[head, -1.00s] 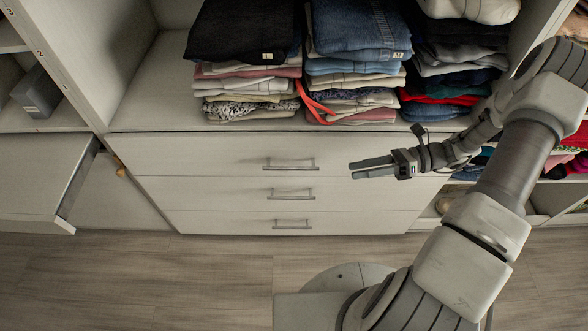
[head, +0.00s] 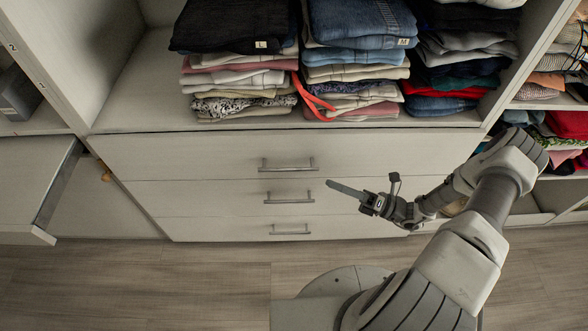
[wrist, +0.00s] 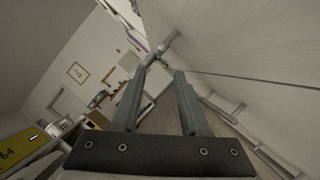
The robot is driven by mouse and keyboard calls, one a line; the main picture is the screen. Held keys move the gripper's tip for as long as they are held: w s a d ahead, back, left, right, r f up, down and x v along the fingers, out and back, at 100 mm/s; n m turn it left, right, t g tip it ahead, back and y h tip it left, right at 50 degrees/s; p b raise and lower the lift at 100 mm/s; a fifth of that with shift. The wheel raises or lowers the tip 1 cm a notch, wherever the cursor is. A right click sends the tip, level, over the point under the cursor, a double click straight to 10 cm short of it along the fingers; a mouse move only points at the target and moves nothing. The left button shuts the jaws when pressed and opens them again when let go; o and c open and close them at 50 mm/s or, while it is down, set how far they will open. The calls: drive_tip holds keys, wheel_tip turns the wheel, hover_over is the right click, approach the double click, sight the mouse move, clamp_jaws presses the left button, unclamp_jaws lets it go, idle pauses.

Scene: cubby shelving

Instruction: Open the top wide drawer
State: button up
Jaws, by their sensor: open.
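The top wide drawer (head: 200,155) is the uppermost of three pale drawers under the clothes shelf. It is shut flush, and its grey bar handle (head: 287,165) is at the middle of its front. My gripper (head: 330,184) is in front of the drawers, to the right of and a little below that handle in the picture, fingers pointing left. The wrist view shows the two fingers (wrist: 160,75) apart with nothing between them. A bar handle (wrist: 163,47) shows just beyond the fingertips there; I cannot tell which drawer it belongs to.
The middle drawer (head: 225,200) and bottom drawer (head: 215,228) are shut. At the left a drawer (head: 35,180) sticks out of its unit. Folded clothes (head: 360,60) sit on the shelf above. The wood floor (head: 170,280) in front is clear at the left.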

sight(294, 168)
drive_tip(key=b+x, duration=0.1)
drive_tip(key=x, duration=1.1)
drive_tip(key=shift+a, duration=0.2)
clamp_jaws()
idle(0.9)
